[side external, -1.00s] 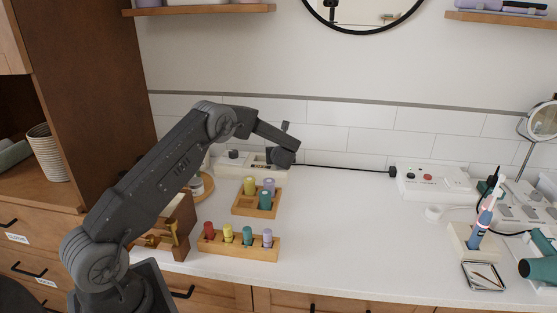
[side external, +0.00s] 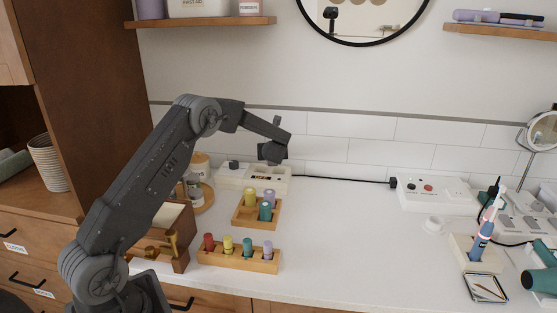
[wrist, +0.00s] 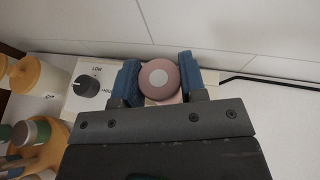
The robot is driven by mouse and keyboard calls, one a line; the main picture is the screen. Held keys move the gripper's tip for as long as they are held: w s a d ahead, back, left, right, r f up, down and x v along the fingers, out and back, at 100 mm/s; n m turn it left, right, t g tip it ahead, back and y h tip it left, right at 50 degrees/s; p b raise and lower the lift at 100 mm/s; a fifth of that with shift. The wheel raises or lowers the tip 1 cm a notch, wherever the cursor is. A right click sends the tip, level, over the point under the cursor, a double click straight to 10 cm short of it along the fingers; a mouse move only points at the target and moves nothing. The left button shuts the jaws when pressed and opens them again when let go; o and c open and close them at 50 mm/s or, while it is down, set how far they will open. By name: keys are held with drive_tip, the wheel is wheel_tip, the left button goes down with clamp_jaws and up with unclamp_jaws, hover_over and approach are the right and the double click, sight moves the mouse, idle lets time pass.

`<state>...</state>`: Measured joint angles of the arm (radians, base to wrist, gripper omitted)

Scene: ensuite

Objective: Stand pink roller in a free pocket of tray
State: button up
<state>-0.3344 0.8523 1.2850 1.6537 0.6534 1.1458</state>
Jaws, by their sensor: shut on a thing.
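The pink roller (wrist: 160,80) shows end-on in the wrist view, with a pale disc at its centre. My gripper (wrist: 158,84) is shut on it, with one blue finger at each side. In the side view my gripper (side external: 271,158) is in the air above the white unit at the wall, behind the tray. The roller cannot be made out there. The square wooden tray (side external: 240,221) holds a yellow, a purple and a teal roller, standing upright. Its front left pocket looks empty.
A long wooden rack (side external: 240,263) with several coloured rollers stands in front of the tray. The white unit (side external: 225,176) with a dark knob is at the wall. A wooden box (side external: 165,243) is at the left. The counter right of the tray is clear.

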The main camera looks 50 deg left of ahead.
drive_tip(key=s+a+r, duration=0.4)
drive_tip(key=s+r, duration=0.1)
drive_tip(key=s, duration=0.3)
drive_tip(key=s+d+f, duration=0.1)
drive_tip(key=s+d, duration=0.4)
drive_tip(key=s, duration=0.5)
drive_tip(key=s+d, duration=0.6)
drive_tip(key=s, duration=0.4)
drive_tip(key=w+d+f, duration=0.2)
drive_tip(key=w, duration=0.1)
drive_tip(key=w+d+f, duration=0.2)
drive_tip(key=w, duration=0.1)
drive_tip(key=w+d+f, duration=0.1)
drive_tip(key=w+f, duration=0.2)
drive_tip(key=shift+w+d, duration=0.35)
drive_tip(key=shift+d, duration=0.05)
drive_tip(key=shift+f, duration=2.05)
drive_tip(key=shift+f, duration=0.1)
drive_tip(key=o, duration=0.6)
drive_tip(key=shift+o, duration=0.2)
